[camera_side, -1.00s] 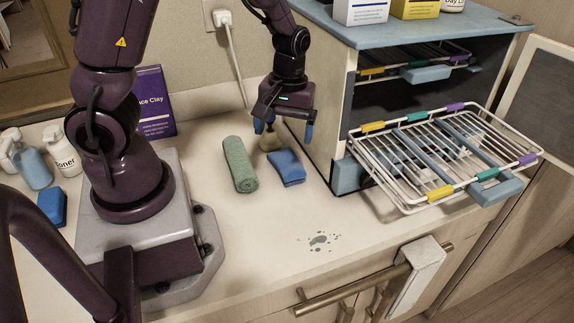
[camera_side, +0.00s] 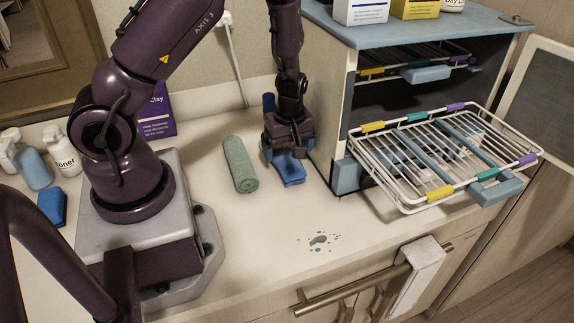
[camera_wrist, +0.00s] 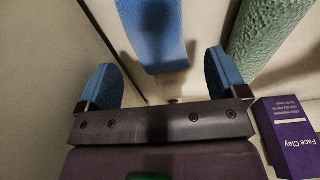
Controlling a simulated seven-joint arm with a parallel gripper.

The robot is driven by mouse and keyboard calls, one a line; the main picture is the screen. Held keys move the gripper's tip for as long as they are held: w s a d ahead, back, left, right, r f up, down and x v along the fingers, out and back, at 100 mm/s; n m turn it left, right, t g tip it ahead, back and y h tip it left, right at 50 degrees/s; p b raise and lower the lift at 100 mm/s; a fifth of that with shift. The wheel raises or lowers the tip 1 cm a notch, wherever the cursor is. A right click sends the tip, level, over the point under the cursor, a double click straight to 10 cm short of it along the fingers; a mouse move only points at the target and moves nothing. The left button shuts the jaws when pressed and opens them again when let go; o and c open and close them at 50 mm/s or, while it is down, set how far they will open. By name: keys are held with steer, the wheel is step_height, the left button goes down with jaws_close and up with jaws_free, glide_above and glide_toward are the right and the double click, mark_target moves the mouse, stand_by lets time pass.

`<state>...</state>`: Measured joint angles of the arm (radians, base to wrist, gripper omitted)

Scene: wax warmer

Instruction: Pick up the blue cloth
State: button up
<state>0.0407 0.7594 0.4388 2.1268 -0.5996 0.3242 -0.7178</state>
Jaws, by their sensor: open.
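The blue cloth (camera_side: 291,178) lies folded on the counter, just left of the warmer cabinet. My gripper (camera_side: 285,158) is open and points down over the cloth's back end, hiding part of it. In the wrist view the cloth (camera_wrist: 155,30) shows at the top, between and beyond the two blue fingers of my gripper (camera_wrist: 162,62), with a shadow on it. Nothing is held. I cannot tell how high the fingertips are above the counter.
A rolled green towel (camera_side: 240,165) lies close to the left; it also shows in the wrist view (camera_wrist: 268,30). The cabinet (camera_side: 330,100) stands close on the right with its wire rack (camera_side: 440,150) pulled out. The counter in front is clear except for a wet spill (camera_side: 319,240).

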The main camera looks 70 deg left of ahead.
mark_target(287, 160)
step_height(287, 160, down, 5)
steer(key=shift+a+f, duration=0.1)
steer(key=shift+a, duration=0.05)
steer(key=c, duration=1)
